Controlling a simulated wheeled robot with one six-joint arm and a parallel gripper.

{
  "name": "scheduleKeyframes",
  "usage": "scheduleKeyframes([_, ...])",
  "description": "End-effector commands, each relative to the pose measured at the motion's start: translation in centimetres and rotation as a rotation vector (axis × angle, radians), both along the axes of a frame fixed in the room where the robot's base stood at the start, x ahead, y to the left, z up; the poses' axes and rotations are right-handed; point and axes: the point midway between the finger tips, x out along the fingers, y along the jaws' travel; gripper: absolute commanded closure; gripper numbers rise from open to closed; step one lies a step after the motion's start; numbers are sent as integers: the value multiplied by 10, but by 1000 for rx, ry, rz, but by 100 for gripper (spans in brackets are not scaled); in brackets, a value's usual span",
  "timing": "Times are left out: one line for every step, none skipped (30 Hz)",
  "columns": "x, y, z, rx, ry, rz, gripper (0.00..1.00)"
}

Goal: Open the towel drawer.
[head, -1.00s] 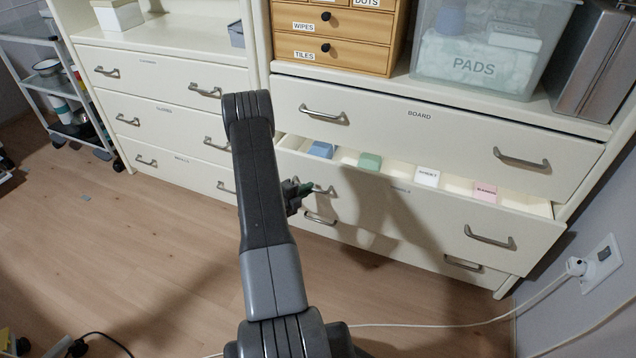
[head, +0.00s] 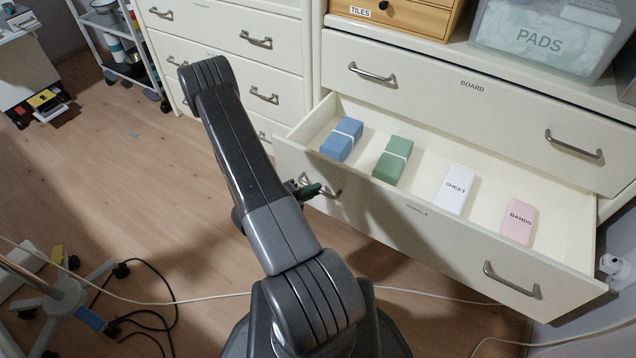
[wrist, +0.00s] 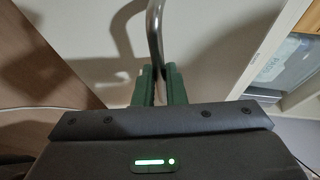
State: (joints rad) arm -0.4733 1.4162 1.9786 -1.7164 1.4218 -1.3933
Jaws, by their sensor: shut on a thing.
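The towel drawer (head: 400,218), a wide cream drawer with a label on its front, stands well out of the cabinet. Inside lie a blue bundle (head: 341,141), a green bundle (head: 392,161), a white box (head: 455,190) marked SHEET and a pink box (head: 518,221) marked BANDS. My gripper (head: 312,190) is at the drawer's left metal handle (head: 333,193). In the wrist view its green fingers (wrist: 159,88) are shut on the handle bar (wrist: 155,35). My arm hides part of the drawer's left end.
The BOARD drawer (head: 470,110) above is shut. A second drawer cabinet (head: 225,45) stands to the left. A wheeled stand (head: 68,290) and black cables lie at lower left. A white cord crosses the floor. The wooden floor (head: 130,200) at left is mostly clear.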

Motion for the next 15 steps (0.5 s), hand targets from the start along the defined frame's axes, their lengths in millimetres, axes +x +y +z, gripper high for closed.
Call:
scheduleKeyframes([-2,2,0,0,1,1,100])
scheduleKeyframes([-2,2,0,1,0,1,100])
scheduleKeyframes([-3,3,0,1,0,1,100])
scheduleKeyframes([-3,3,0,2,0,1,100])
scheduleKeyframes([-4,3,0,2,0,1,100])
scheduleKeyframes([-4,3,0,2,0,1,100])
scheduleKeyframes([-4,3,0,2,0,1,100])
scheduleKeyframes([-4,3,0,2,0,1,100])
scheduleKeyframes([-4,3,0,2,0,1,100])
scheduleKeyframes([-4,3,0,2,-1,1,100])
scheduleKeyframes([-3,3,0,2,-1,1,100])
scheduleKeyframes([-3,3,0,2,-1,1,100])
scheduleKeyframes([-3,3,-1,2,-1,1,100])
scheduleKeyframes([-3,3,-1,3,-1,0,100])
scheduleKeyframes([-3,3,-1,3,-1,0,82])
